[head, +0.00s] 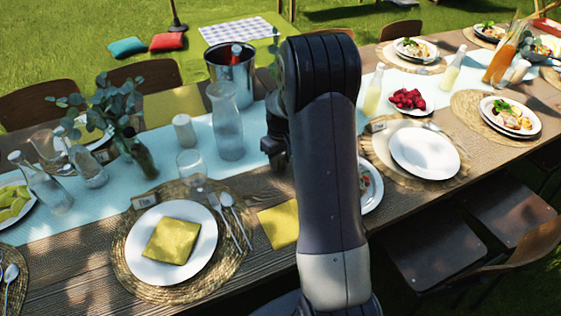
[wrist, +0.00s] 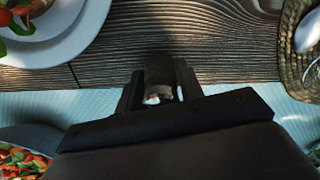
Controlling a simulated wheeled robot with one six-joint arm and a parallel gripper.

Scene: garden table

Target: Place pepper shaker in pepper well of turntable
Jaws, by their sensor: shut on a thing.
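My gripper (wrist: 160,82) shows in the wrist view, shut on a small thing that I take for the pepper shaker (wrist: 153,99). Only a small pale, shiny part of it shows between the dark fingers. The fingers are above the dark wooden tabletop, near the edge of the pale blue runner. In the head view my gripper (head: 275,147) is partly hidden by my arm, over the table's middle, and what it holds cannot be made out. I cannot make out the turntable or its pepper well in either view; my arm covers part of the table.
A glass carafe (head: 229,125), a metal bucket (head: 218,66), a white cylinder (head: 184,132) and a clear glass (head: 190,165) stand left of my gripper. In the wrist view, a plate (wrist: 78,42) with food is upper left, and a woven mat (wrist: 291,50) with cutlery is right.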

